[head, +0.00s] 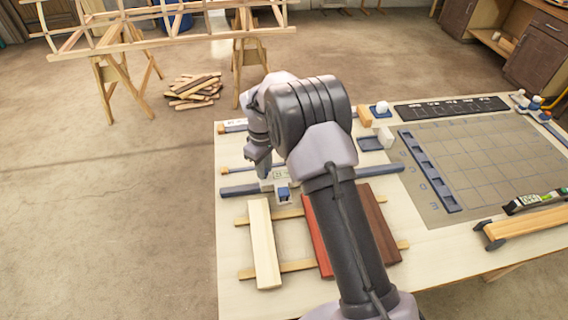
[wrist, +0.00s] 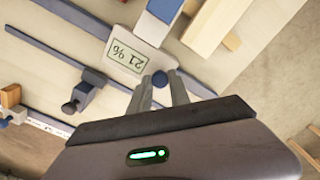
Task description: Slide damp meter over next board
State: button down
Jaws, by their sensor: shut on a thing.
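The damp meter (head: 283,192) is a white block with a blue end, standing on a long blue rail (head: 375,171). Its display reads 21% in the wrist view (wrist: 128,58). Its blue end lies by the gap between the pale board (head: 264,250) and the red board (head: 317,240), beside the pale board (wrist: 215,25) in the wrist view. A dark brown board (head: 377,225) lies farther right, partly behind my arm. My gripper (head: 265,178) is shut on the meter's round blue knob (wrist: 160,79); its fingers (wrist: 159,90) stand either side of it.
The boards lie across two wooden battens (head: 245,273). A thinner rod with a dark slider (wrist: 80,96) runs beside the rail. Bare tabletop shows left of the pale board.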

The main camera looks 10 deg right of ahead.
jog(key=a, duration=0.8)
jog(key=shift+p, duration=0.4)
jog(key=c, duration=1.2)
grip_release()
notch_tip(320, 180, up, 17)
jog(key=p, duration=0.4)
jog(key=shift+r, duration=0.2)
